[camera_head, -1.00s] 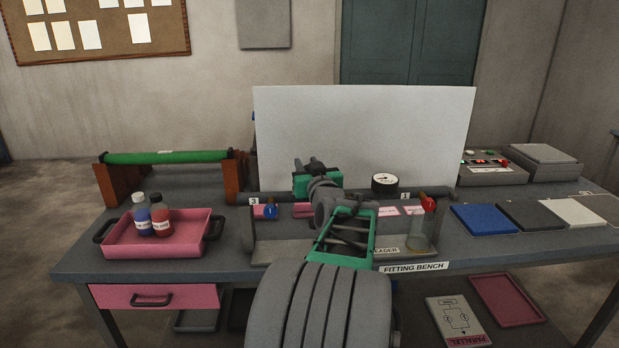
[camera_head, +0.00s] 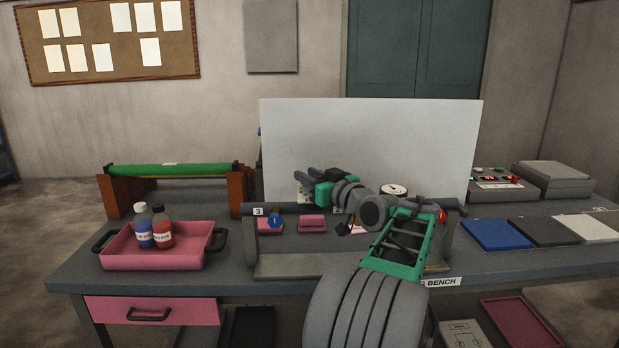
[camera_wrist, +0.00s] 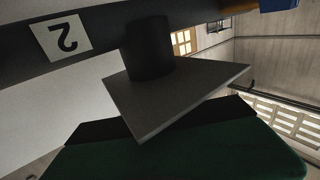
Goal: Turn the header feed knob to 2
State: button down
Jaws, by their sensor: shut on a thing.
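The header is a dark pipe (camera_head: 290,208) along the bench, with tags 3 (camera_head: 258,211) and 2 (camera_head: 338,211). A small pale plate with dark marks (camera_head: 303,195) stands above the pipe, left of tag 2. In the wrist view, upside down, a dark stem (camera_wrist: 148,48) joins the pipe to this square plate (camera_wrist: 175,95); tag 2 (camera_wrist: 63,36) is at upper left. My gripper (camera_head: 307,177) is at the plate's upper side, shut on what I take to be the feed knob. The plate and my fingers hide the knob, so its setting cannot be read.
A gauge (camera_head: 393,190), a blue valve handle (camera_head: 275,219) and a red one (camera_head: 441,216) are close by on the header. A white board (camera_head: 370,140) stands behind. A pink tray (camera_head: 205,255) with bottles is at left, coloured pads (camera_head: 496,235) at right.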

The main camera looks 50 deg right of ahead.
jog(key=c, duration=1.1)
grip_release()
jog(key=v, duration=0.7)
jog(key=shift+s+a+b, duration=0.1)
jog(key=shift+s+b, duration=0.3)
